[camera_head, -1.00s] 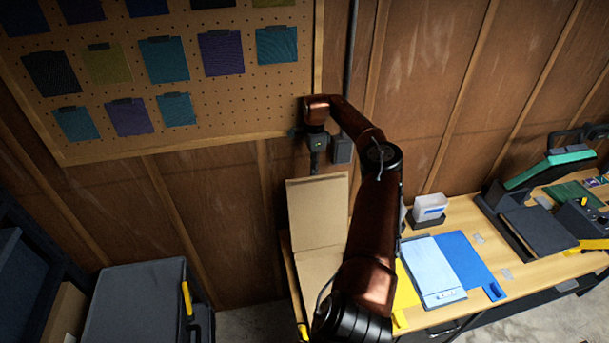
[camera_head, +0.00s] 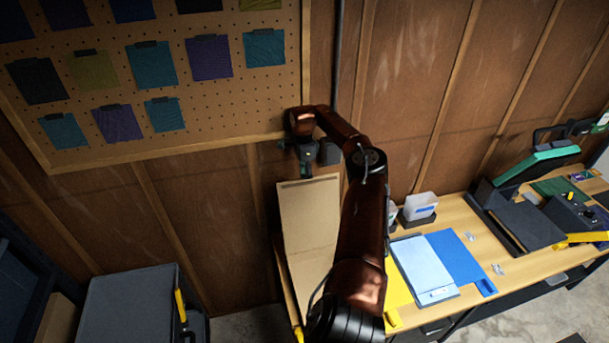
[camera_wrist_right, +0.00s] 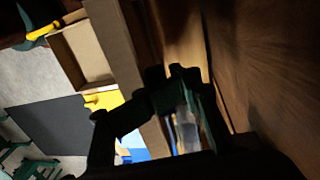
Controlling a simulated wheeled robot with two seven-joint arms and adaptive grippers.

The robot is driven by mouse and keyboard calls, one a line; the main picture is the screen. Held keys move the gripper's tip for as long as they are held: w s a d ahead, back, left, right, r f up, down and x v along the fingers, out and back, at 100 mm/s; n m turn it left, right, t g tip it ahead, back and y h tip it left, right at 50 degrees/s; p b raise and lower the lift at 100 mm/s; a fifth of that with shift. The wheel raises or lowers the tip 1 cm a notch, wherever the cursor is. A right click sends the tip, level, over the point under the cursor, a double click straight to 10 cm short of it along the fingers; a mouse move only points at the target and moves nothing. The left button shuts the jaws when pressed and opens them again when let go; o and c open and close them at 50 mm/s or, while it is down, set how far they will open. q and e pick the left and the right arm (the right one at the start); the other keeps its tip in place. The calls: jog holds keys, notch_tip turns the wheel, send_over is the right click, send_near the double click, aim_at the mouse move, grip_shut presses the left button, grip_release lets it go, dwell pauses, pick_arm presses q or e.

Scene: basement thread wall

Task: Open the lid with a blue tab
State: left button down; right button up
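A flat blue panel (camera_head: 462,262) lies on the workbench with a blue tab (camera_head: 486,287) at its front right corner. A pale blue sheet or board (camera_head: 424,267) lies beside it, over part of a yellow panel. A tan lid (camera_head: 309,214) stands raised at the bench's left end, above an open tan box. My right gripper (camera_head: 305,160) is by the wall at the raised lid's top edge. In the wrist view its dark fingers show beside a tan panel edge (camera_wrist_right: 126,55); contact and finger opening are unclear. My left gripper is out of view.
A yellow tab (camera_head: 393,318) marks the yellow panel. A white container (camera_head: 420,206) stands at the bench's back, and a dark press-like machine (camera_head: 525,215) stands to the right. A pegboard (camera_head: 225,110) with cloth swatches hangs above left. A dark case (camera_head: 130,305) stands at lower left.

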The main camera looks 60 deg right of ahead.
jog(key=shift+w+d+f, duration=0.1)
jog(key=shift+d+f, duration=0.3)
jog(key=shift+f, duration=0.1)
jog(key=shift+w+d+f, duration=0.15)
jog(key=shift+d, duration=0.3)
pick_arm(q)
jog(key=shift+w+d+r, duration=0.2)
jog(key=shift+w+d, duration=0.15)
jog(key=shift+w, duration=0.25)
pick_arm(e)
notch_tip(320, 180, up, 7)
jog(key=shift+w+d, duration=0.3)
jog(key=shift+d, duration=0.15)
jog(key=shift+w, duration=0.1)
